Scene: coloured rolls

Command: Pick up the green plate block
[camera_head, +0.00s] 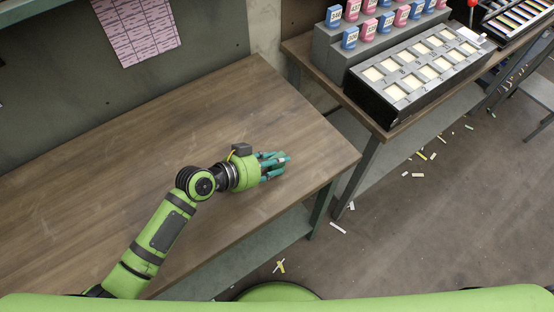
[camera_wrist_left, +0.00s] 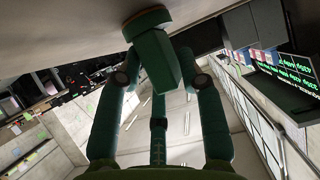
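In the left wrist view, a dark green block (camera_wrist_left: 156,62) with a flat, round-edged plate-like part (camera_wrist_left: 147,19) at its top sits between my left fingertips, close against the pale tabletop. I take it for the green plate block. My left gripper (camera_head: 276,165) is low over the wooden table, near its right end, with its teal fingers pointing right. In the wrist view two fingers bend in beside the block, and a third shows behind. Whether they press on it I cannot tell. In the head view the block does not stand out from the fingers. My right gripper is not in view.
The wooden table (camera_head: 110,180) is otherwise bare. A second table at the upper right bears a black tray (camera_head: 410,80) with pale compartments and a grey rack (camera_head: 340,58) of blue and pink rolls. Pale scraps (camera_head: 338,228) lie on the floor.

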